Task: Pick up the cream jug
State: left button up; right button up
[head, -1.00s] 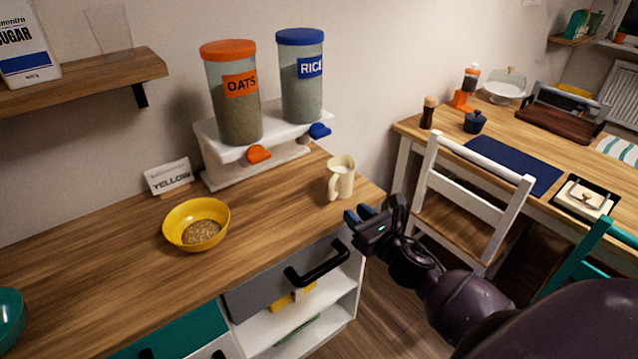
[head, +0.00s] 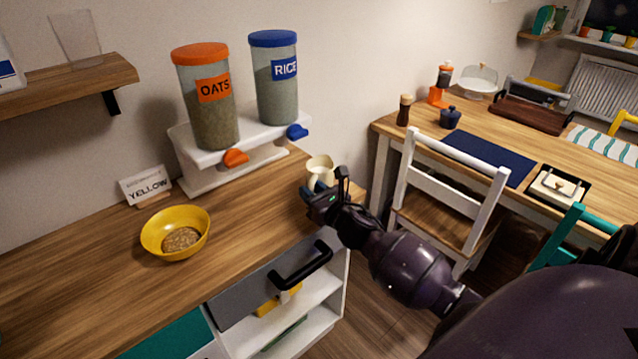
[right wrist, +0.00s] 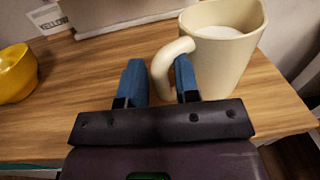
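The cream jug (head: 320,168) stands upright on the wooden counter near its right end, partly hidden by my right gripper in the head view. In the right wrist view the jug (right wrist: 232,62) holds something white, and its handle (right wrist: 165,68) points left. My right gripper (head: 322,190) is at the jug's near side. Its blue fingers (right wrist: 157,82) are apart, with the handle between or just ahead of their tips, nearer the right finger. I cannot tell whether a finger touches it. My left gripper is not in view.
A white stand (head: 235,165) with oats and rice dispensers is behind and left of the jug. A yellow bowl (head: 150,236) of grain and a "YELLOW" card (head: 146,186) are further left. A white chair (head: 450,150) and table are to the right.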

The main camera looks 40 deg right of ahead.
jog(key=shift+w, duration=0.3)
grip_shut()
jog(key=shift+r, duration=0.25)
jog(key=shift+r+p, duration=0.45)
jog(key=shift+r, duration=1.2)
jog(key=s, duration=1.7)
jog(key=shift+s+f, duration=0.15)
jog(key=shift+s, duration=0.25)
